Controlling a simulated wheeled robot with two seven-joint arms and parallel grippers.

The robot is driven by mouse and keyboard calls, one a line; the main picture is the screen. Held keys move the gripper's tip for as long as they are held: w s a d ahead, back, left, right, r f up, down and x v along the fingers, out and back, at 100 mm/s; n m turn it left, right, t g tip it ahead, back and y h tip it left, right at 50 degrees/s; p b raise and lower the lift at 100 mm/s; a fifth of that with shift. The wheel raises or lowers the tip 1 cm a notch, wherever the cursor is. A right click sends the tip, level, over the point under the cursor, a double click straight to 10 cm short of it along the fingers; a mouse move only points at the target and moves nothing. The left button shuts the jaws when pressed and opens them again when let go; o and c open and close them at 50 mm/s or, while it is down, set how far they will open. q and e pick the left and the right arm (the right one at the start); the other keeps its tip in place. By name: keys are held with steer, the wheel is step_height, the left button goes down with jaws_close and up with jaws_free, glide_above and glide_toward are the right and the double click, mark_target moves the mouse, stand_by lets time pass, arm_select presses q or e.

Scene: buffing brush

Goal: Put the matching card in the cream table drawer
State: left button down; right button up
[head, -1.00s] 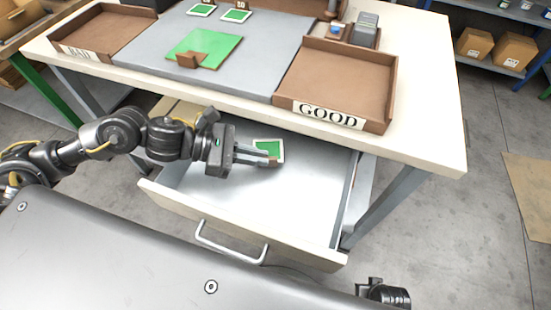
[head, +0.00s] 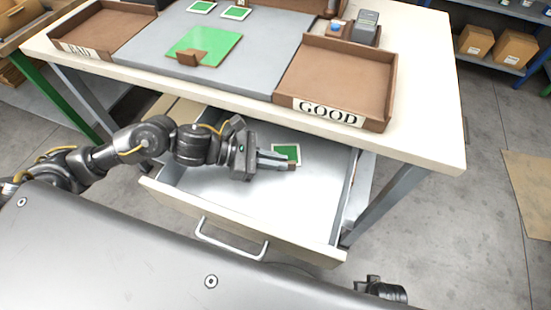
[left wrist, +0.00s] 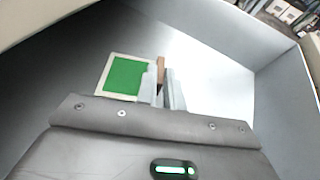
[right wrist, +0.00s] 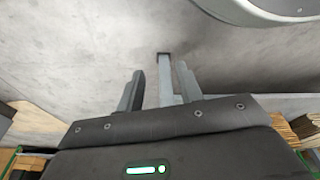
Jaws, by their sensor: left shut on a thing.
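The cream table drawer (head: 215,208) is pulled open under the table. My left gripper (head: 290,163) is inside the drawer opening, shut on the brown tab (left wrist: 161,72) of a green card with a pale border (head: 287,152). The card also shows in the left wrist view (left wrist: 125,76), over the drawer's grey floor. I cannot tell whether it touches the floor. Two similar green cards (head: 201,7) (head: 236,13) lie at the back of the grey mat. My right gripper (right wrist: 162,85) is open and empty, away from the drawer.
On the table (head: 435,120) are a brown tray marked GOOD (head: 345,75), another labelled tray (head: 110,28) at left, and a green board with a brown block (head: 212,45) on the grey mat (head: 255,65). The tabletop overhangs the drawer's back. The drawer floor looks otherwise clear.

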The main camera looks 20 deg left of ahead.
arm_select(q)
steer(key=c, duration=1.5)
jaws_free()
arm_select(e)
steer(key=shift+w+r, duration=0.15)
steer(key=shift+r, duration=0.2)
arm_select(q)
steer(key=shift+r, duration=0.1)
